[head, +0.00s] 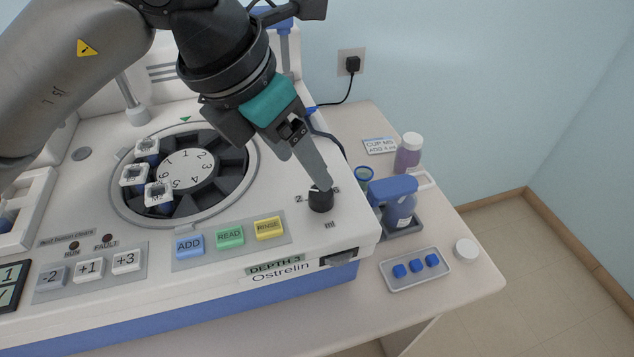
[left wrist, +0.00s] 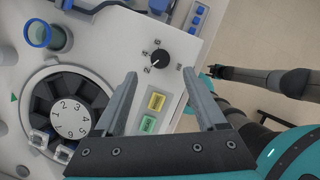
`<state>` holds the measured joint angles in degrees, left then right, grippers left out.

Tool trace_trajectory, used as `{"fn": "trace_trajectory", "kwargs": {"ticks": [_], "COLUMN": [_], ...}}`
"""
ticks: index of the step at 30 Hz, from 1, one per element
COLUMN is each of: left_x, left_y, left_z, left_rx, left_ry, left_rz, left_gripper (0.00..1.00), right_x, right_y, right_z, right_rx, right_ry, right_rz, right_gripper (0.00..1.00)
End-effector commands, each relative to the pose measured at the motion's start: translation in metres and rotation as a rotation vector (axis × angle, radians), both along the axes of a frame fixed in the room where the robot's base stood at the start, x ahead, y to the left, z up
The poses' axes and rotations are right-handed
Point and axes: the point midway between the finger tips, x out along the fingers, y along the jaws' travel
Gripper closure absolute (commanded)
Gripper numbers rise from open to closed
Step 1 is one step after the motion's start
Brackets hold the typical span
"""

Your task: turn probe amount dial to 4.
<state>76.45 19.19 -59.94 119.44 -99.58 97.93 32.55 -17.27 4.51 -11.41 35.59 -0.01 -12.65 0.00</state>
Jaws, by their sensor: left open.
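The probe amount dial (head: 321,200) is a small black knob near the front right corner of the machine's top, with "ml" printed in front of it. My right gripper seems to show, small, at the right (left wrist: 215,73).
A numbered carousel (head: 186,170) with several white-capped holders lies left of the dial. ADD, READ and RINSE buttons (head: 229,236) are in front. A purple bottle (head: 408,154) is behind.

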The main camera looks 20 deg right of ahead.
Motion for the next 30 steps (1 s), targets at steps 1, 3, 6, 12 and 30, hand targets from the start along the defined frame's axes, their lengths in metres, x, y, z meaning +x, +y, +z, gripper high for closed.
{"fn": "trace_trajectory", "kwargs": {"ticks": [1, 3, 6, 12, 30], "left_x": [0.001, 0.002, 0.005, 0.009, 0.010], "left_y": [-0.004, -0.009, -0.016, -0.024, -0.026], "left_z": [-0.011, -0.025, -0.041, -0.062, -0.067], "left_rx": [0.001, 0.002, 0.000, 0.000, 0.000], "left_ry": [0.005, 0.005, 0.004, 0.002, 0.000], "left_rz": [-0.002, -0.002, 0.000, -0.001, 0.000], "left_gripper": [0.27, 0.27, 0.27, 0.27, 0.52], "right_x": [0.003, 0.004, 0.004, 0.004, 0.001], "right_y": [0.000, 0.000, 0.000, 0.000, 0.000], "right_z": [0.000, 0.000, 0.000, 0.000, -0.001], "right_rx": [0.000, 0.001, 0.001, 0.001, -0.001], "right_ry": [-0.005, -0.008, -0.008, -0.007, -0.002], "right_rz": [0.000, 0.000, 0.000, 0.000, 0.001], "right_gripper": [0.50, 0.50, 0.50, 0.50, 0.50]}}
